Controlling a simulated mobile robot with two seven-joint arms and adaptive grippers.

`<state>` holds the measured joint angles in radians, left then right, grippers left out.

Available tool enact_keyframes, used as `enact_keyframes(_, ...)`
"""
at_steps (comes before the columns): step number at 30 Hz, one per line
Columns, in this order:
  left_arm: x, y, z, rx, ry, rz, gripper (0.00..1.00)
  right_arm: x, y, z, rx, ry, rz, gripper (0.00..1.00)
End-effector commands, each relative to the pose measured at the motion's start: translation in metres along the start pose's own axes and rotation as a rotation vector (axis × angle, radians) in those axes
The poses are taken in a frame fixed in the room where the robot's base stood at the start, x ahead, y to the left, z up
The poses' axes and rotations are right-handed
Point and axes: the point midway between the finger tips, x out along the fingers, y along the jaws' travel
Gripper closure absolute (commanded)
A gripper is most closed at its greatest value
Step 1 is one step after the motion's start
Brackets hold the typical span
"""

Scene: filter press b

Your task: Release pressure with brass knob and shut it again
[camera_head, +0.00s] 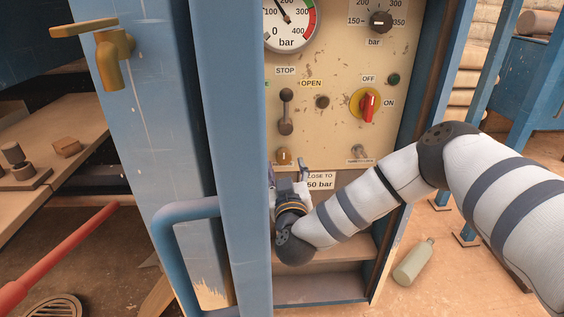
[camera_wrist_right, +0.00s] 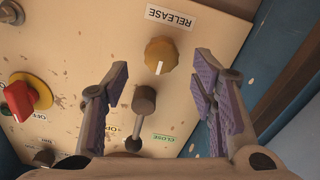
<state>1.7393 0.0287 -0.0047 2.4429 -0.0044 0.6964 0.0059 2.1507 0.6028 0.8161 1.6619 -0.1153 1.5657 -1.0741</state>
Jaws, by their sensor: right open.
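The brass knob (camera_head: 284,156) sits low on the cream control panel, below a dark lever, with a white mark on its face. In the right wrist view the knob (camera_wrist_right: 161,53) shows ahead of my fingers, beside the RELEASE label (camera_wrist_right: 171,17); its mark points toward the lever. My right gripper (camera_head: 289,170) is just below and in front of the knob. In the wrist view my right gripper (camera_wrist_right: 162,75) is open, its purple pads on either side of the knob's line and apart from it. My left gripper is out of view.
The lever (camera_head: 286,112) stands close to the knob. A red switch (camera_head: 369,104) is to the right. The gauge (camera_head: 289,20) needle points between 100 and 200. The blue cabinet edge (camera_head: 235,150) borders the panel's left side. A bottle (camera_head: 413,262) lies on the floor.

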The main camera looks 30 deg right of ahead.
Motion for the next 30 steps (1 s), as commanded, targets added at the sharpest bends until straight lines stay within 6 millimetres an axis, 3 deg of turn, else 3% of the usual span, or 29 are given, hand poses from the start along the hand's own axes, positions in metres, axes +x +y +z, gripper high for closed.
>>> enact_keyframes(3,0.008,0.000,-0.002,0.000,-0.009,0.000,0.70,0.027,-0.001,0.004,0.000,-0.001,0.001,0.48)
enact_keyframes(7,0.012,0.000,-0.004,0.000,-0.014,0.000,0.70,0.045,-0.001,0.003,-0.001,-0.001,-0.002,0.48)
enact_keyframes(17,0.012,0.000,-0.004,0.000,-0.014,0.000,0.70,0.052,-0.001,0.001,0.000,-0.001,-0.004,0.48)
enact_keyframes(24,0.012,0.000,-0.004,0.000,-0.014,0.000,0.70,0.052,-0.001,0.001,0.000,-0.002,-0.004,0.96)
enact_keyframes(30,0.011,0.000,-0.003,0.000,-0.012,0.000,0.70,0.052,-0.001,0.000,-0.007,-0.001,-0.005,0.96)
